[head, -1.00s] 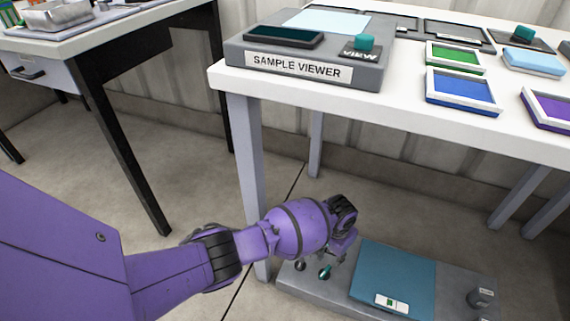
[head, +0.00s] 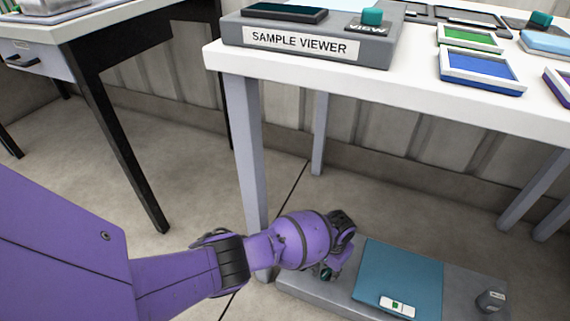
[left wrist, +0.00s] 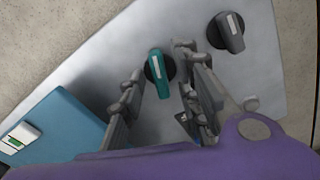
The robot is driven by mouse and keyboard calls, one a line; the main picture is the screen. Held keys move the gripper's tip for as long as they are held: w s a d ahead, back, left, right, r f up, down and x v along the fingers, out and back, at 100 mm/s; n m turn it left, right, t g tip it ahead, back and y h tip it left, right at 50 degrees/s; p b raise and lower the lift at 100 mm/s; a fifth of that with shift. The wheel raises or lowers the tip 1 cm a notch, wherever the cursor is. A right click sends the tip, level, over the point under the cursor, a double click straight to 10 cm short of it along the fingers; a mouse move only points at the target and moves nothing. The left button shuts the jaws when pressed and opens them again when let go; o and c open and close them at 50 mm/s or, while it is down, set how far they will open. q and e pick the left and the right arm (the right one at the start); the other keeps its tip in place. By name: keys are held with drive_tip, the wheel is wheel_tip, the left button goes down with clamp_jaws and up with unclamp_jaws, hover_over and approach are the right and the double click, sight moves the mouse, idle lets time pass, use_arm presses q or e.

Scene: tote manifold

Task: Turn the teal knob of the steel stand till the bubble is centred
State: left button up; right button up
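The steel stand (head: 460,285) is a low grey slab on the floor under the white table, with a blue plate (head: 398,272) on top. A white bubble level (head: 397,307) with a green window lies on the plate's front edge; it also shows in the left wrist view (left wrist: 20,137). Its bubble is too small to read. The teal knob (left wrist: 160,72) has a white pointer line. My left gripper (left wrist: 158,75) is open, its fingers on either side of this knob; contact cannot be told. In the head view, the gripper (head: 328,268) partly hides the knob.
A dark grey knob (left wrist: 226,32) sits close beside the right finger. Another grey knob (head: 490,300) stands at the stand's right end. The white table (head: 420,100) and its leg (head: 245,150) are close to my left arm.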

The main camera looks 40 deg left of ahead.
use_arm(q)
drive_tip(key=shift+w+r, duration=0.1)
drive_tip(key=shift+c, duration=0.3)
use_arm(e)
drive_tip(key=shift+s, duration=0.15)
use_arm(q)
clamp_jaws()
use_arm(e)
drive_tip(key=shift+s, duration=0.15)
use_arm(q)
drive_tip(key=shift+d+r+n+p, duration=0.1)
drive_tip(key=shift+r+n+p, duration=0.05)
drive_tip(key=shift+n+p, duration=0.8)
drive_tip(key=shift+n, duration=0.55)
drive_tip(key=shift+f, duration=0.2)
use_arm(e)
drive_tip(key=shift+v, duration=0.8)
drive_tip(key=shift+f, duration=0.1)
use_arm(q)
drive_tip(key=shift+o, duration=0.3)
unclamp_jaws()
